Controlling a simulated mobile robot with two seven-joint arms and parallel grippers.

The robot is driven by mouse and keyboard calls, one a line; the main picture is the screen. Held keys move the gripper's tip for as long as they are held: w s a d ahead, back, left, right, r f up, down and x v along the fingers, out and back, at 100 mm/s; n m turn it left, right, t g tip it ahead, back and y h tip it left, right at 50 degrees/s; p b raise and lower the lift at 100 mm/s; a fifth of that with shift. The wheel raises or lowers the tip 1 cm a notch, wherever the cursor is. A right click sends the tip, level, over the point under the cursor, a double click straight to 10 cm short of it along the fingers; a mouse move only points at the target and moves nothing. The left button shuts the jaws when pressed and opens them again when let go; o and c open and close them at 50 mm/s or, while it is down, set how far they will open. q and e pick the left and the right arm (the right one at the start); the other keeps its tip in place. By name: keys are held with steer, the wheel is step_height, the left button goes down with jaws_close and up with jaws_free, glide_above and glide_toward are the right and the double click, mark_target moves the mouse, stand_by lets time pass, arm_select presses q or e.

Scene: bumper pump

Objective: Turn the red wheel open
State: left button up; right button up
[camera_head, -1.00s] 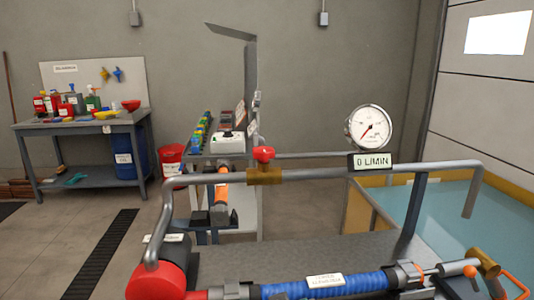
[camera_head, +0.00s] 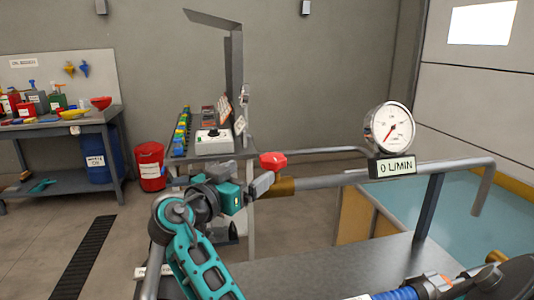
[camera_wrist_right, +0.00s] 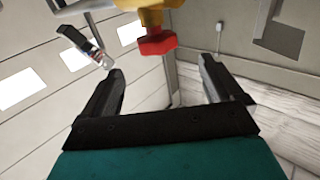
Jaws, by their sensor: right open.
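The red wheel (camera_head: 272,161) sits on a brass valve (camera_head: 282,187) on the grey pipe (camera_head: 330,180). My right gripper (camera_head: 263,180) is just below and left of the wheel in the head view, fingers pointing toward it. In the right wrist view, the red wheel (camera_wrist_right: 157,43) and its brass body (camera_wrist_right: 152,14) show at top centre, between the lines of the two open fingers (camera_wrist_right: 160,75). Nothing is held, and I see no clear contact. The gripper partly hides the valve and pipe in the head view. My left gripper is not in view.
A round gauge (camera_head: 390,128) with a "0 L/MIN" label (camera_head: 397,167) stands on the pipe to the right. A grey bench top (camera_head: 330,265) lies below. A red bucket (camera_head: 151,165) and a workbench (camera_head: 65,125) stand at the left, a water basin (camera_head: 460,225) at the right.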

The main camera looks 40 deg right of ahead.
mark_target(277, 154)
steer(key=p+x, duration=0.1)
steer(key=x, duration=0.9)
steer(key=shift+s+d+p, duration=0.15)
steer(key=shift+d+p, duration=0.2)
steer(key=shift+d, duration=0.05)
steer(key=shift+w+d, duration=0.2)
steer(key=shift+d, duration=0.45)
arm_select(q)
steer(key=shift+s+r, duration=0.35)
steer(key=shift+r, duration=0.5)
arm_select(e)
steer(key=shift+d, duration=0.1)
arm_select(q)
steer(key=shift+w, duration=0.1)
arm_select(e)
steer(key=c, duration=1)
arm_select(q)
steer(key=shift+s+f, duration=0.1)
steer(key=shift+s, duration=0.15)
arm_select(e)
steer(key=shift+o, duration=0.2)
